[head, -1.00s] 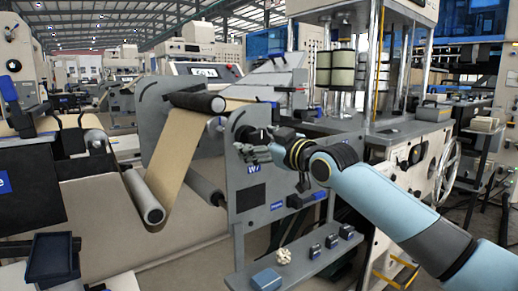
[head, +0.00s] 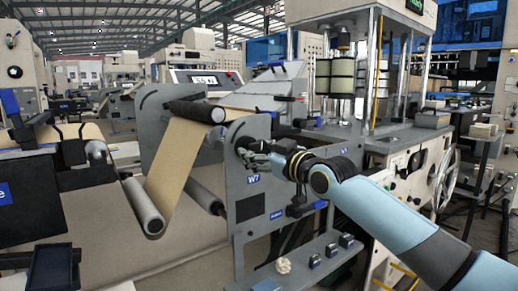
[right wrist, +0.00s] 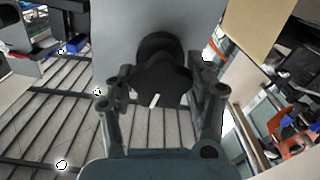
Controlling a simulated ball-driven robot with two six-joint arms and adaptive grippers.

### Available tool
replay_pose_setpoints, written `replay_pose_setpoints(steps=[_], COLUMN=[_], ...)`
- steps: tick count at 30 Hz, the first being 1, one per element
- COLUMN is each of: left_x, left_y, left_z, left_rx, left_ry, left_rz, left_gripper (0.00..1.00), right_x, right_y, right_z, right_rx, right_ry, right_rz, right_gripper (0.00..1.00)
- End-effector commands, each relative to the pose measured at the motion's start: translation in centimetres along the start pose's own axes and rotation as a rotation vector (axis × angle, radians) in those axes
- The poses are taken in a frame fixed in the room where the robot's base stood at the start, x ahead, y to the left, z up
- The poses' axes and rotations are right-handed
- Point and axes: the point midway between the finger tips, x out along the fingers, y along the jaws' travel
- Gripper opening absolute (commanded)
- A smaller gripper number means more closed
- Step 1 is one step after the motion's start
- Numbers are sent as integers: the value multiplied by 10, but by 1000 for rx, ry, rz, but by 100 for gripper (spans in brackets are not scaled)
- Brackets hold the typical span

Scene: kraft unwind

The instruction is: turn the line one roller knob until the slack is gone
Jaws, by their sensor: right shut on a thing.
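The line one roller knob shows in the right wrist view as a black, lobed knob (right wrist: 163,78) with a white mark, in front of a grey plate. My right gripper (right wrist: 160,98) has one finger on each side of it and is shut on it. In the head view the right gripper (head: 252,154) is at the grey side plate (head: 238,205) marked W7, and its fingers mostly hide the knob. The brown kraft web (head: 184,158) runs from a black upper roller (head: 196,110) down to a grey lower roller (head: 145,207); I see no clear sag there. My left gripper is not in view.
A shelf below the side plate holds a pale knobbly part (head: 283,265) and several small blue-grey blocks. A handwheel (head: 444,178) stands right of my arm. A display (head: 207,80) is behind the rollers. A dark tray (head: 52,265) is at lower left.

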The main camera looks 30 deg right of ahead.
Motion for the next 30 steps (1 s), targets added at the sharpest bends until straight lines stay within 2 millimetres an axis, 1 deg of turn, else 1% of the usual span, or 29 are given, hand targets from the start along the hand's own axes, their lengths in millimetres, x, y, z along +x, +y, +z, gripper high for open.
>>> replay_pose_setpoints(steps=[1,6,16,24,30], left_x=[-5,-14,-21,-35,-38], left_y=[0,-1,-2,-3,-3], left_z=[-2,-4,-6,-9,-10], left_rx=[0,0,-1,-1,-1], left_ry=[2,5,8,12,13], left_rz=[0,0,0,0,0], left_gripper=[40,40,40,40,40], right_x=[0,0,0,0,0], right_y=[0,0,0,0,0], right_z=[-2,-1,0,-1,1], right_rx=[27,117,210,390,455], right_ry=[-3,-3,-3,-4,-4], right_rz=[-1,-1,-1,0,0], right_gripper=[22,22,22,22,22])
